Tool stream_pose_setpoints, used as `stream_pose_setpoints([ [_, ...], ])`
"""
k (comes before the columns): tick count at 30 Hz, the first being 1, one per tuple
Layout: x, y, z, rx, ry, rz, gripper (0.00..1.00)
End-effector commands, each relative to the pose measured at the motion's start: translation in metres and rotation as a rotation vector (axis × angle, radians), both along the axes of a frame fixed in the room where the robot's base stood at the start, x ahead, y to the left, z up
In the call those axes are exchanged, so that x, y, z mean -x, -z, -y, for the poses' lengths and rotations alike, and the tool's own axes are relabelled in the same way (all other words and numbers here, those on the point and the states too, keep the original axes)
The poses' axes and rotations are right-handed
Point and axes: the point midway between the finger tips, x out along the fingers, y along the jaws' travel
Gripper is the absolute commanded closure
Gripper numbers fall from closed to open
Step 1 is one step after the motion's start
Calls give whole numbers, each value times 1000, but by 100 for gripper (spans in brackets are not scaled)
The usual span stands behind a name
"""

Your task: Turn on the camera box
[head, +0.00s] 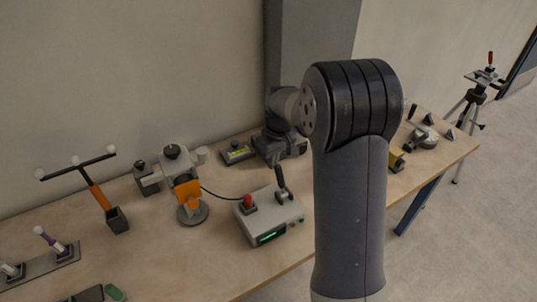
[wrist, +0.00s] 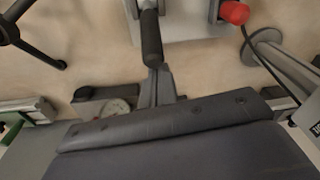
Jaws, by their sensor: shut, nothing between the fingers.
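A grey box (head: 268,218) with a green-lit front display stands on the table, probably the camera box. It has a red knob (head: 248,202) on the left of its top and a black lever (head: 281,180) at the back, leaning slightly. In the wrist view, the box (wrist: 190,25) is at the top edge, with the red knob (wrist: 235,12) and black lever (wrist: 151,38) on it. My gripper (wrist: 157,72) is shut and empty, with its tips at the lever's upper end. I cannot tell whether they touch. In the head view my gripper's tips are hard to make out.
An orange and grey device (head: 187,195) on a round base stands left of the box, with a black cable between them. A small panel with a yellow face (head: 237,153) lies behind. An orange post with white balls (head: 99,195) stands further left.

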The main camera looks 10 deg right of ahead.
Motion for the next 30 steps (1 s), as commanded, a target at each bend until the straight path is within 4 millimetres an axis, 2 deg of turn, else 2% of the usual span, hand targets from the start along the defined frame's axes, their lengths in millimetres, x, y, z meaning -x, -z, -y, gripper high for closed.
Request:
stream_pose_setpoints([
  [30, 9, -4, 4, -27, 1, 84, 100],
])
